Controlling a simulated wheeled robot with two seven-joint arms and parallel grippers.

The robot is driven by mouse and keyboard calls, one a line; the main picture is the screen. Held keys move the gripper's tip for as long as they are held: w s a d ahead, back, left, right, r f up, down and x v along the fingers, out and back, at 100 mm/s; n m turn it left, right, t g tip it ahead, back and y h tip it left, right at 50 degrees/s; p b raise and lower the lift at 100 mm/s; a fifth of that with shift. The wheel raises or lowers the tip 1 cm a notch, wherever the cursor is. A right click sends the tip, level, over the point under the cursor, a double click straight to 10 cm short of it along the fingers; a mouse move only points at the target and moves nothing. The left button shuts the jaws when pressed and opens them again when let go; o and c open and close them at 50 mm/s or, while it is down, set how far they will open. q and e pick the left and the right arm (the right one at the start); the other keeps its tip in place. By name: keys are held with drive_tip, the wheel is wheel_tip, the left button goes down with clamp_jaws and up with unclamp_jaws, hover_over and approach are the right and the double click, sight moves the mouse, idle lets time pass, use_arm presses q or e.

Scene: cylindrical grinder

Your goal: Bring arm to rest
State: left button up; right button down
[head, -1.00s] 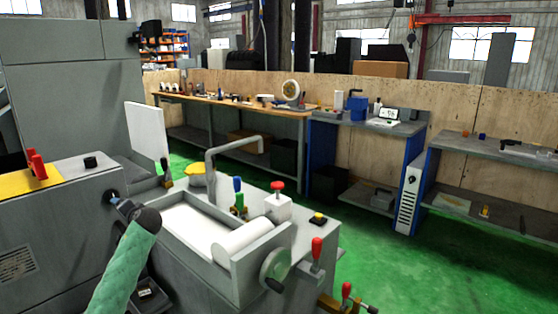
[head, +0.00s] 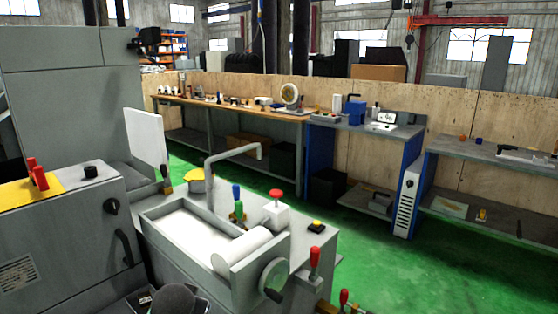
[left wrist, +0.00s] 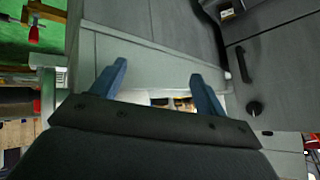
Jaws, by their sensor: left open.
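My left gripper (left wrist: 158,86) shows in the left wrist view with its two blue fingers wide apart and nothing held between them. Beyond the fingers is the grey side of the grinder, with a dark knob (left wrist: 254,108) and a dark handle (left wrist: 242,64) to the right. In the head view only a dark rounded part of my left arm shows at the bottom edge; the fingers are out of sight there. The grinder's front (head: 60,235) stands clear of the arm, with its knob (head: 111,206) and handle (head: 125,247) uncovered. My right gripper is in neither view.
The grinder bed with its grey trough (head: 180,232), handwheel (head: 273,278) and red-knobbed lever (head: 314,258) stands close ahead. A wooden workbench (head: 240,108) and a blue-sided bench (head: 345,124) line the back. Green floor (head: 370,265) is open at the right.

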use_arm(q)
drive_tip(key=s+d+f+g+h+p, duration=0.1)
drive_tip(key=s+d+f+g+p, duration=0.1)
drive_tip(key=s, duration=1)
drive_tip(key=s+d+f+g+h+p, duration=0.1)
drive_tip(key=s+d+f+g+p, duration=0.1)
drive_tip(key=s+d+f, duration=0.2)
drive_tip(key=s+d+f+g+h+p, duration=0.1)
drive_tip(key=s+f, duration=0.7)
drive_tip(key=s, duration=1.2)
drive_tip(key=d+g+p, duration=0.1)
drive_tip(key=d, duration=0.1)
drive_tip(key=shift+d, duration=0.35)
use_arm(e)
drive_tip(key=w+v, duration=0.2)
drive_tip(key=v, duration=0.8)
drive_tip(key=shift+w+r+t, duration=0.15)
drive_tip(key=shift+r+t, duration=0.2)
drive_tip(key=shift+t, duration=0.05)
use_arm(q)
drive_tip(key=shift+f, duration=0.1)
